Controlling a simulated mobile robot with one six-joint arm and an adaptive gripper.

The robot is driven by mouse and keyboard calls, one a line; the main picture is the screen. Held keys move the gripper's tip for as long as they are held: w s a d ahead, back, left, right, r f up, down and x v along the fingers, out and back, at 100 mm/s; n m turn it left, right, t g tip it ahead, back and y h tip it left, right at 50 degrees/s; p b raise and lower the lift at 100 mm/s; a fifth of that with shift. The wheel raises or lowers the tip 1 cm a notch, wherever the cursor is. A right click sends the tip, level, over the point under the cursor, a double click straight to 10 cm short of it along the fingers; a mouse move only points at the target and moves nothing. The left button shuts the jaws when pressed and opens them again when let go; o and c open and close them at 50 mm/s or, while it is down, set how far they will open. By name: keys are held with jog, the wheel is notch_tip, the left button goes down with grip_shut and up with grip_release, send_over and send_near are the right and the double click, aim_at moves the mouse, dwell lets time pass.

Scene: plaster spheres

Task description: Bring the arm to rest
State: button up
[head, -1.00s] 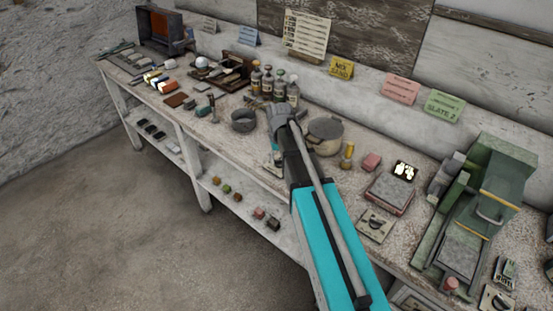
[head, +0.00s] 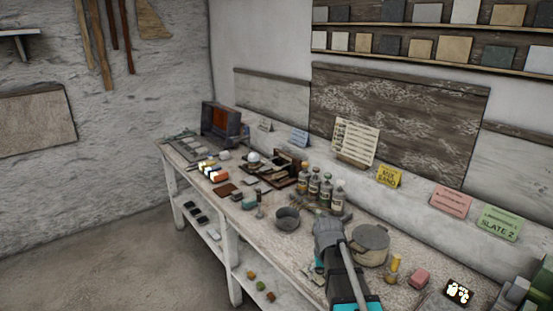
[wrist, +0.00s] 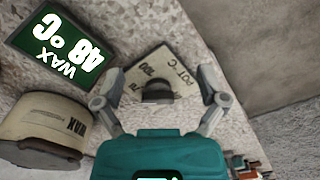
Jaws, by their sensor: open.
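My arm (head: 345,275) reaches over the bench from the bottom of the head view, its grey upper joint just left of the lidded pot (head: 369,245). Beyond the fingers is a pale dial card marked POT °C (wrist: 150,72) with a dark round knob (wrist: 157,91). A cream pot labelled WAX (wrist: 45,122) is at the left, below a green display reading WAX 48 °C (wrist: 62,45).
A dark bowl (head: 288,218) and several bottles (head: 320,188) stand close to the arm on the bench. Open floor (head: 130,255) lies in front of the bench.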

jog(key=s+r+p, duration=0.1)
jog(key=s+r, duration=0.1)
jog(key=s, duration=0.9)
jog(key=shift+a, duration=0.4)
